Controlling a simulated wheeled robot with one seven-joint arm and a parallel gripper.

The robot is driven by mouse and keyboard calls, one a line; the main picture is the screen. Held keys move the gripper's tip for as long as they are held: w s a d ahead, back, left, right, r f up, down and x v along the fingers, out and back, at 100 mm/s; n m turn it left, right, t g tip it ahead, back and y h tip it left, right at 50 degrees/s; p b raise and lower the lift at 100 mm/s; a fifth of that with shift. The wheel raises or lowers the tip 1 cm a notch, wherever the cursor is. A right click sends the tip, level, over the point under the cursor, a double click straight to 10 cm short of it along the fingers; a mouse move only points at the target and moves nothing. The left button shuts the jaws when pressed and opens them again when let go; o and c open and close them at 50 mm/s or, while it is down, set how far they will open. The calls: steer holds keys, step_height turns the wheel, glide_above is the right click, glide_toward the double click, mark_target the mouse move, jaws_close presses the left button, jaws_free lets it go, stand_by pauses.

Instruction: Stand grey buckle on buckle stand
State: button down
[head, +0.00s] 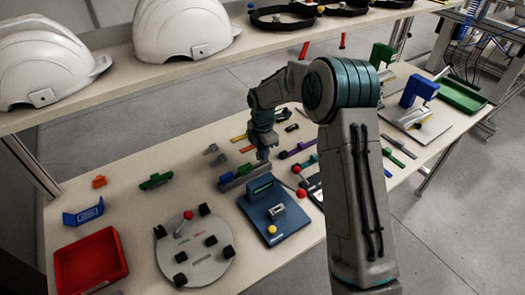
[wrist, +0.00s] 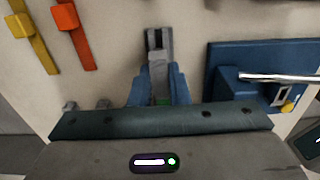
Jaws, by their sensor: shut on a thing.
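Two more small grey pieces (head: 212,150) lie left of the gripper. They show partly in the wrist view (wrist: 70,106).
A blue device (head: 275,214) with a red-knobbed lever stands close in front; it also shows in the wrist view (wrist: 225,75). Yellow and orange straps (wrist: 74,30) lie behind. A round grey plate (head: 196,255) and red tray (head: 90,270) are at front left. A shelf (head: 180,95) with white helmets is behind.

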steer(key=shift+f+b, duration=1)
steer(key=shift+f, duration=0.55)
steer(key=c, duration=1.3)
jaws_free()
step_height(320, 180, up, 14)
steer(key=shift+b, duration=0.45)
steer(key=shift+f, duration=0.1)
